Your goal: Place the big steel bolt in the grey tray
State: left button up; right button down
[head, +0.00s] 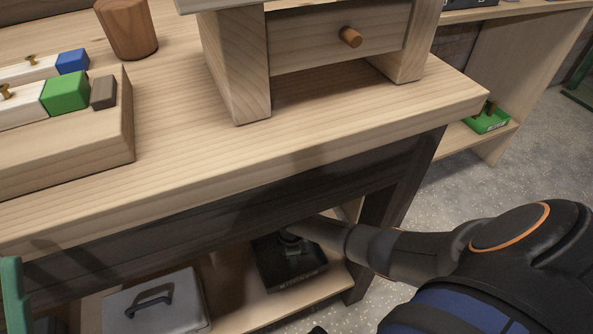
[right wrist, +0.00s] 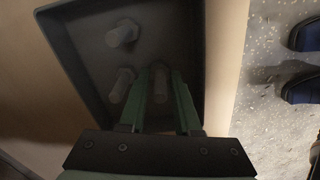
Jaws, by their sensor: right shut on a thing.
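The grey tray (head: 272,262) stands on the shelf under the bench, in shadow. It fills much of the right wrist view (right wrist: 70,62). My right gripper (right wrist: 163,74) reaches down into or just over it, with its green fingers shut on a bolt (right wrist: 160,84). Two other bolts lie in the tray, one near its far end (right wrist: 122,34) and one left of the fingers (right wrist: 122,86). The dim light hides whether the held bolt touches the tray floor. A green piece at the left edge of the head view looks like a finger of my left gripper (head: 12,292), mostly cut off.
The bench top (head: 180,150) overhangs the shelf, above my right arm. A grey lidded box (head: 160,305) with a dark handle stands left of the tray. A bench leg (head: 385,215) stands at the right. A drawer unit (head: 310,40) and wooden blocks stand on top.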

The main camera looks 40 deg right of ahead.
jog(key=shift+a+f, duration=0.1)
jog(key=shift+f, duration=0.35)
pick_arm(q)
jog(key=shift+d+f, duration=0.35)
jog(key=shift+d, duration=0.2)
pick_arm(e)
jog(key=shift+f, duration=0.1)
jog(key=c, duration=0.6)
grip_release()
pick_arm(q)
jog(key=shift+f, duration=0.1)
